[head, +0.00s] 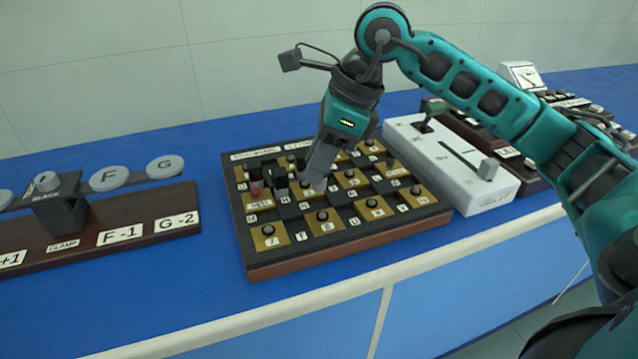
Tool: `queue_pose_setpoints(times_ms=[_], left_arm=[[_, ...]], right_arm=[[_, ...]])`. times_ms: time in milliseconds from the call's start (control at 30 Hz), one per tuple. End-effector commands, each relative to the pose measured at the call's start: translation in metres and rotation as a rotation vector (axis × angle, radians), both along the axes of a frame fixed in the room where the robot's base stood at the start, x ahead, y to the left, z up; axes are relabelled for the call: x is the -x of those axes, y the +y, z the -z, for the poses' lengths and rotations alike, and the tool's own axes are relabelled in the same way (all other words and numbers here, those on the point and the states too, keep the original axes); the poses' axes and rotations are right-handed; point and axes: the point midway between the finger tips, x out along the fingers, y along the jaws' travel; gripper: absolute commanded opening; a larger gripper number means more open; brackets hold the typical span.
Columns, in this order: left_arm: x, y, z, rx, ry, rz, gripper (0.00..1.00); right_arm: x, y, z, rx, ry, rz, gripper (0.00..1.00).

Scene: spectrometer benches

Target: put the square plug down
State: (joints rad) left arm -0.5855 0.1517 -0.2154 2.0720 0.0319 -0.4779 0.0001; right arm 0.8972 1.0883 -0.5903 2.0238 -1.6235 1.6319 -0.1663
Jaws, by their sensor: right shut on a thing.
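My right gripper (314,182) reaches down from the upper right, with its fingers low over the middle of the patch board (350,236). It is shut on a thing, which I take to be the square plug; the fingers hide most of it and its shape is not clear. I cannot tell whether it touches the board. The board has a dark wooden frame and a checker of brass and black squares with round knobs and white labels. My left gripper is out of view.
Left of the board is a dark clamp stand (130,213) with round F and G discs. Just right is a white box (435,160) with a lever and slider. Small upright dark pieces (280,180) stand left of my fingers. Blue bench (218,270) shows in front.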

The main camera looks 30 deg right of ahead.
Motion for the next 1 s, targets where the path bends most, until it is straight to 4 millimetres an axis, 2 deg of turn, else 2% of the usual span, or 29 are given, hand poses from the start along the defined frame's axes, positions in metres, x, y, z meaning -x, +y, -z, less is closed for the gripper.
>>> queue_pose_setpoints(times_ms=[300,667,700,933,1000], left_arm=[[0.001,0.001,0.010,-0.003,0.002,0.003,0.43],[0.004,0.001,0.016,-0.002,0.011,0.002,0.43],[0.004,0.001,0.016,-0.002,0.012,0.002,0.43],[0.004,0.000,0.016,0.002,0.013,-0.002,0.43],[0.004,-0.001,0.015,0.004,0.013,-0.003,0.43]], right_arm=[[0.001,0.000,0.041,0.001,0.001,0.001,0.00],[0.000,0.000,0.045,0.001,0.001,0.000,0.00],[0.000,0.000,0.044,0.001,0.001,0.000,0.31],[0.000,0.000,0.044,0.001,0.001,0.000,0.53],[0.000,0.000,0.044,0.001,0.001,0.000,0.55]])
